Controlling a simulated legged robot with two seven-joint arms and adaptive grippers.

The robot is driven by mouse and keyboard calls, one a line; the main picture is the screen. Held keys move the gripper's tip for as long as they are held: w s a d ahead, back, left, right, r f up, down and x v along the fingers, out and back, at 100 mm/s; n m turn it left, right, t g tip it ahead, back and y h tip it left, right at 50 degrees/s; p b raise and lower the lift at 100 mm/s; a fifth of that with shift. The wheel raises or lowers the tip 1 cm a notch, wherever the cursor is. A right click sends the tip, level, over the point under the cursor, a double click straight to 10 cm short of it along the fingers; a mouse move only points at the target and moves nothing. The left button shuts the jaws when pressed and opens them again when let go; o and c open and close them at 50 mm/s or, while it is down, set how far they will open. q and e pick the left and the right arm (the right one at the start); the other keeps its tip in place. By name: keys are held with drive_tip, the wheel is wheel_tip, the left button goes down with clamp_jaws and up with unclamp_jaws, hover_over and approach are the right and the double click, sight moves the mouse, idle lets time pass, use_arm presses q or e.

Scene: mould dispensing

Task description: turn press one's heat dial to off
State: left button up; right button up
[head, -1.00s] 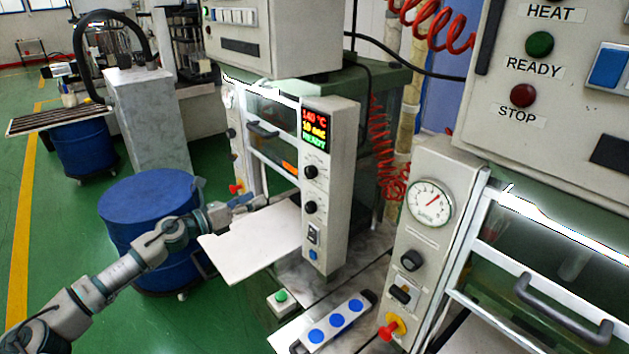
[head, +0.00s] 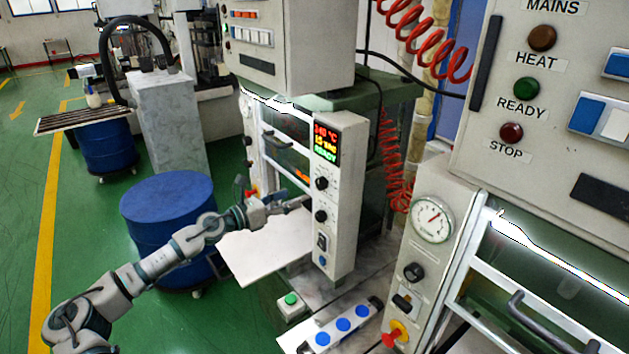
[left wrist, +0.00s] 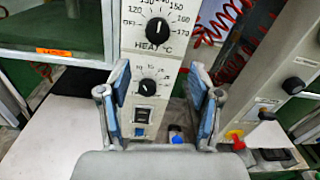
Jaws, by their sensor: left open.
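Press one's heat dial (left wrist: 158,30) is a black knob with a white pointer line, on the pale control column. Its printed scale shows OFF at the left and 120 to 170 around it; the pointer stands near the top of the scale, away from OFF. In the head view the heat dial (head: 321,183) is the upper knob below the lit display (head: 326,142). My left gripper (left wrist: 160,72) is open and empty, its blue-padded fingers spread below the heat dial, either side of the smaller lower dial (left wrist: 147,87). In the head view my left gripper (head: 298,204) is beside the column's left edge. My right gripper is out of view.
A rocker switch (left wrist: 143,115) and blue button (left wrist: 139,132) lie lower on the column. A white shelf (head: 262,252) is under my left forearm. A blue drum (head: 165,205) stands left. A second press column (head: 425,240) with gauge and knobs stands right.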

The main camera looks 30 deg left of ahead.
sight(319, 186)
use_arm(q)
drive_tip(key=x, duration=0.2)
drive_tip(key=p+x, duration=0.1)
drive_tip(key=x, duration=0.1)
drive_tip(key=d+r+p+x, duration=0.1)
drive_tip(key=x, duration=0.2)
drive_tip(key=shift+s, duration=0.15)
drive_tip(key=w, duration=0.1)
drive_tip(key=w+a+f+p, duration=0.1)
drive_tip(key=w, duration=0.1)
drive_tip(key=shift+a, duration=0.15)
drive_tip(key=shift+w+d, duration=0.2)
drive_tip(key=shift+d, duration=0.15)
drive_tip(key=shift+d+r, duration=0.1)
drive_tip(key=shift+d, duration=0.3)
drive_tip(key=shift+c, duration=0.9)
drive_tip(key=shift+w+d, duration=0.1)
drive_tip(key=shift+d, duration=0.2)
drive_tip(key=c, duration=0.8)
drive_tip(key=shift+a, duration=0.2)
drive_tip(key=shift+c, duration=0.8)
drive_tip(key=shift+a, duration=0.4)
drive_tip(key=shift+d, duration=0.25)
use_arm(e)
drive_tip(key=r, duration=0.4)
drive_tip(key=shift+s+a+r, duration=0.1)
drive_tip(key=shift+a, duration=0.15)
